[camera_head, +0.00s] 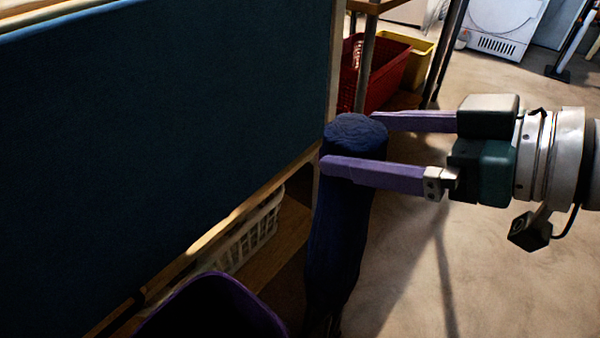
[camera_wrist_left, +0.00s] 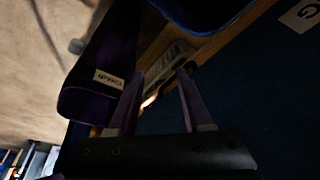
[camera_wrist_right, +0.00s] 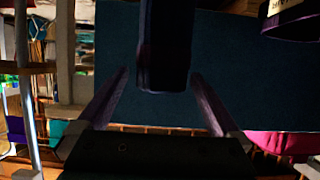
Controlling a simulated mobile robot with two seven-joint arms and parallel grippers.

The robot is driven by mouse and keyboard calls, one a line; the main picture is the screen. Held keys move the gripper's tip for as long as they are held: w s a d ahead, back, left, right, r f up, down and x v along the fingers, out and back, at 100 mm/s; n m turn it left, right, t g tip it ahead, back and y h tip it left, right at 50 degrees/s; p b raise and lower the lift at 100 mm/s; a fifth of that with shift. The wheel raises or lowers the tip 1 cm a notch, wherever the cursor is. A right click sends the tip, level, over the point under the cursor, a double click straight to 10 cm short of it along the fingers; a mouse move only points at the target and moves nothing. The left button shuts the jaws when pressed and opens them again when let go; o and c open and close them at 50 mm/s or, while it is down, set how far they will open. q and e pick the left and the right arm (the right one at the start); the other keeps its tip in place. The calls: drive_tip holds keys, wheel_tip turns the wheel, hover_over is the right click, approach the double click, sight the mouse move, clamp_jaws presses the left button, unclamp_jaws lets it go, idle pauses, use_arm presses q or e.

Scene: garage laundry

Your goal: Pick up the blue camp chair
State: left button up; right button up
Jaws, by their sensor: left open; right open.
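The blue camp chair (camera_head: 340,235) is a long, dark blue rolled bundle standing roughly upright beside the big blue panel. My right gripper (camera_head: 350,142) is open at its top end, one purple finger across the near side and the other behind. In the right wrist view the chair (camera_wrist_right: 165,45) shows between the open fingers (camera_wrist_right: 159,75), with gaps on both sides. In the left wrist view a dark bundle with a white label, likely the chair (camera_wrist_left: 92,88), lies left of my open, empty left gripper (camera_wrist_left: 158,78). My left gripper is outside the head view.
The blue panel (camera_head: 150,150) fills the left. A purple bin (camera_head: 215,308) stands at the front, near the chair's foot. A white basket (camera_head: 245,235) sits under the panel. A red basket (camera_head: 388,75) and yellow bin (camera_head: 418,60) are behind. The floor (camera_head: 500,270) at right is clear.

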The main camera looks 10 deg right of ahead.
sight(330, 137)
drive_tip(key=b+x, duration=0.2)
drive_tip(key=x, duration=0.3)
drive_tip(key=shift+a+f, duration=0.15)
drive_tip(key=shift+c, duration=0.5)
clamp_jaws()
drive_tip(key=shift+w+r, duration=0.1)
drive_tip(key=shift+r, duration=0.15)
